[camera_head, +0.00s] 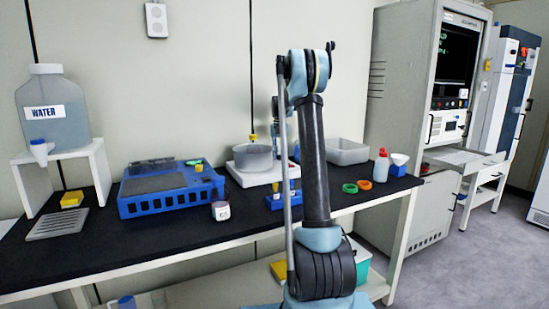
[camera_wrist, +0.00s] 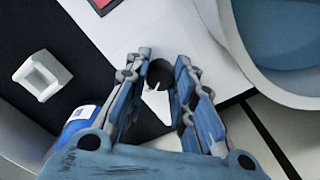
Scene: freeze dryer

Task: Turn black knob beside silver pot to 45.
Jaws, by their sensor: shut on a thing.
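The black knob (camera_wrist: 160,72) shows in the wrist view between the fingers of my gripper (camera_wrist: 164,62). The gripper is shut on it, one finger on each side. A white pointer shape (camera_wrist: 155,101) lies just below the knob in the picture; I cannot read any number by it. The silver pot (camera_head: 253,158) stands on a white hot plate (camera_head: 254,178) on the bench. In the wrist view the pot (camera_wrist: 288,40) fills the upper right corner, beside the gripper. In the head view my arm hides the knob and most of the gripper.
A blue rack (camera_head: 165,205) stands left of the hot plate, with a small jar (camera_head: 221,211) in front. Right of my arm are a grey tray (camera_head: 348,150), green and orange rings (camera_head: 350,188) and a red-capped bottle (camera_head: 381,167). The black bench front (camera_head: 75,255) is clear.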

